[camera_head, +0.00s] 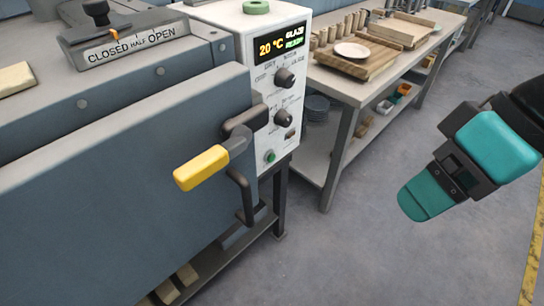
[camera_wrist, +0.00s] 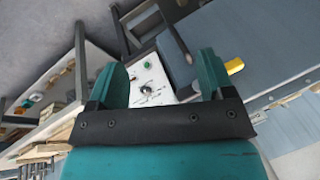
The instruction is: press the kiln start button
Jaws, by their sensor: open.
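The kiln's white control panel (camera_head: 275,95) faces the aisle, with a display reading 20 °C, GLAZE and READY. A small round green button (camera_head: 270,156) sits low on the panel, below two black knobs. It also shows in the wrist view (camera_wrist: 147,65), between the fingers in the picture. My gripper (camera_head: 424,203) is at the right of the head view, well apart from the panel, with clear air between. In the wrist view its teal fingers (camera_wrist: 163,72) are spread with nothing between them.
A yellow-ended door handle (camera_head: 202,168) and a dark pull (camera_head: 244,198) stick out left of the button. A vent slider (camera_head: 100,15) tops the kiln. A workbench (camera_head: 350,92) holding boards and a plate (camera_head: 351,50) stands behind. The floor (camera_head: 385,255) is clear.

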